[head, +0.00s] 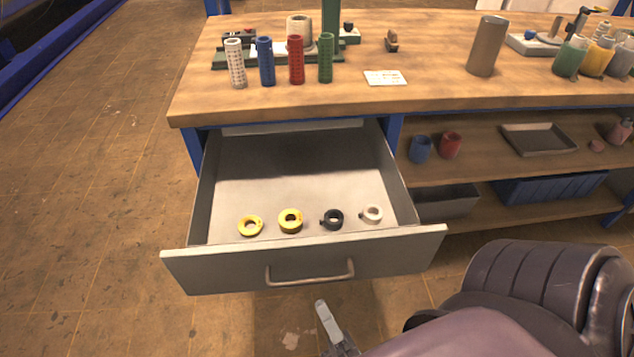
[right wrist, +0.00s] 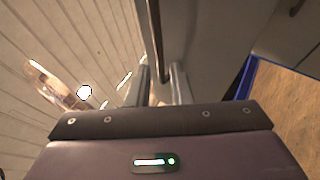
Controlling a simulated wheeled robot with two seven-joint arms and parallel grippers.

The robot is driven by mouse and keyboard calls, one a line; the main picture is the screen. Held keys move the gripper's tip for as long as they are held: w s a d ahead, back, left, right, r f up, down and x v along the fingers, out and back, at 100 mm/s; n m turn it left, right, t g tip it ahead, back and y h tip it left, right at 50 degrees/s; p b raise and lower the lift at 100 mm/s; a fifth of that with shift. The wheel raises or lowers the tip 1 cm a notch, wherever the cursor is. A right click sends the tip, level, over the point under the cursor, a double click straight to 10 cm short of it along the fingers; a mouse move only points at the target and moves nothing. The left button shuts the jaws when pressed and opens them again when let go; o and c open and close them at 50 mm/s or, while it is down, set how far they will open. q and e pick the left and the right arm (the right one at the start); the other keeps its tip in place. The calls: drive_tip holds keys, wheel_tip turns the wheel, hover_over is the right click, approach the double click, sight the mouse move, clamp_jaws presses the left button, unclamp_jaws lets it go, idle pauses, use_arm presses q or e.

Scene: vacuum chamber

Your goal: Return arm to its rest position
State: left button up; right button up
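My right arm comes in from the lower right of the head view. Its right gripper (head: 330,326) is just below and in front of the drawer handle (head: 310,273), and apart from it. In the right wrist view, the two fingers of the gripper (right wrist: 161,82) stand apart with nothing held between them. The grey drawer (head: 300,263) is pulled out under the workbench. My left arm and left gripper are not in view.
Inside the drawer lie two yellow rings (head: 250,225), a black ring (head: 333,218) and a pale ring (head: 371,214). Several coloured cylinders stand on the wooden workbench (head: 420,80). A shelf (head: 480,160) below holds cups and trays. The floor at left (head: 90,200) is clear.

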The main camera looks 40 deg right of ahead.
drive_tip(key=shift+s+f, duration=0.15)
drive_tip(key=shift+s, duration=0.15)
drive_tip(key=shift+w, duration=0.1)
